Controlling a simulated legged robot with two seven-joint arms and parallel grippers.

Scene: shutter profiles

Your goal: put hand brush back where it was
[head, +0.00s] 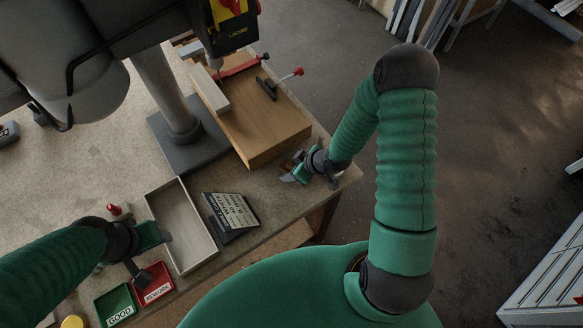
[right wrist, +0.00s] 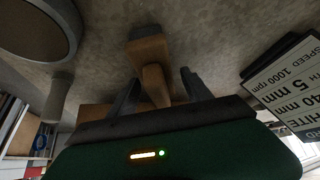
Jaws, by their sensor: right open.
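The hand brush (right wrist: 149,52) lies on the bench in the right wrist view, with a wooden body and dark bristles at its far end. Its handle runs back between the two dark fingers of my right gripper (right wrist: 160,92), which are apart and stand on either side of it. I cannot tell whether they touch it. In the head view my right gripper (head: 293,174) is low at the bench's right end, largely hiding the brush. My left gripper (head: 160,235) is by the left side of the pale tray (head: 153,205); its jaw opening is unclear.
A job sign (head: 232,212) stands between the tray and my right gripper. The drill press base (head: 182,150) and a wooden board (head: 270,140) lie behind. Green GOOD (head: 117,305) and red REWORK (head: 153,280) bins sit at front left.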

